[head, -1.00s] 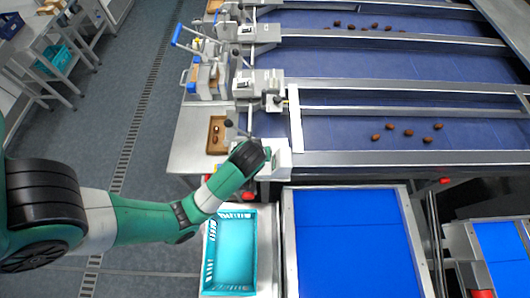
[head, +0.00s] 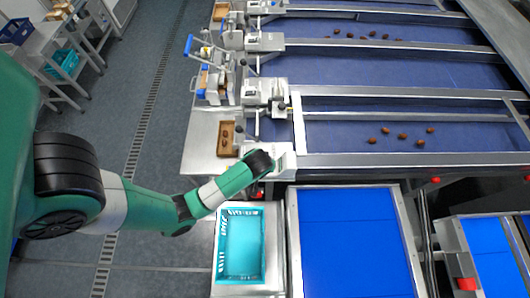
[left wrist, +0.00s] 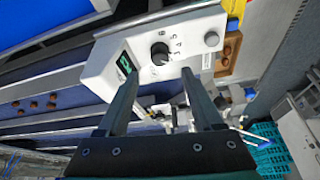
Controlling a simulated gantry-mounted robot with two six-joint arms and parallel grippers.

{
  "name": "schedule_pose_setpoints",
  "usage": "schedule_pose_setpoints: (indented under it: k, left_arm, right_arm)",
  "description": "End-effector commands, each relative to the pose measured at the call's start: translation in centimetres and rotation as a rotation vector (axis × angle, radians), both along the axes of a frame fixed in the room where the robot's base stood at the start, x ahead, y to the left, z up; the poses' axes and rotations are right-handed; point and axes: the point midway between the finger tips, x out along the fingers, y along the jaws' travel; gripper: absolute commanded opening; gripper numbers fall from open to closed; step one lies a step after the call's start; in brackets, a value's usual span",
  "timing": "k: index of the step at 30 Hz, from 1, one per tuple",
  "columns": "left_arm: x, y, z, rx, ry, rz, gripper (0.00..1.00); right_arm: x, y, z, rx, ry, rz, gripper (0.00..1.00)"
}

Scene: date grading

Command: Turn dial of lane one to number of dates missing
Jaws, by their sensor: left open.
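In the left wrist view, a white control box (left wrist: 100,70) carries a round dark dial (left wrist: 160,53) with printed numbers around it; 3, 4, 5 and 6 can be made out. Its exact pointer setting is too small to read. A small green display (left wrist: 125,63) sits beside the dial. My left gripper (left wrist: 159,74) is open and empty, its two fingers on either side below the dial, apart from it. In the head view my left wrist (head: 260,162) covers part of the same box (head: 285,160). Several brown dates (head: 402,136) lie on the nearest lane's blue belt.
A wooden tray (head: 238,150) with a few dates stands on the steel table left of the lane. A turquoise crate (head: 240,278) is below my arm. A grey round knob (left wrist: 211,38) stands on the box near the dial. Other lanes with dates lie farther back.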

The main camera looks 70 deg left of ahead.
Motion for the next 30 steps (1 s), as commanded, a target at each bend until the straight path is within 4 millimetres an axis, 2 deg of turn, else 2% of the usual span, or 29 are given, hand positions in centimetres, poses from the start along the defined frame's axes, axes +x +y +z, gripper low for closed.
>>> schedule_pose_setpoints:
  k: [3, 9, 13, 21, 30]
  left_arm:
    - [0.4, 1.0, -2.7, -0.002, 0.006, 0.003, 0.68]
    - [1.0, 2.1, -5.5, -0.001, 0.001, 0.002, 0.68]
    - [1.2, 2.4, -6.3, -0.001, 0.001, 0.002, 0.68]
    - [1.2, 2.4, -6.4, 0.000, -0.002, 0.001, 0.66]
    - [1.2, 2.4, -6.4, 0.000, -0.002, 0.001, 0.12]
  right_arm:
    - [0.0, 0.0, 0.0, 0.000, 0.000, 0.000, 0.50]
    - [0.0, 0.0, 0.2, 0.000, 0.000, 0.000, 0.50]
    - [0.0, 0.0, 0.2, 0.000, 0.000, 0.000, 0.50]
    - [0.0, 0.0, 0.2, 0.000, 0.000, 0.000, 0.50]
    - [0.0, 0.0, 0.2, 0.000, 0.000, 0.000, 0.50]
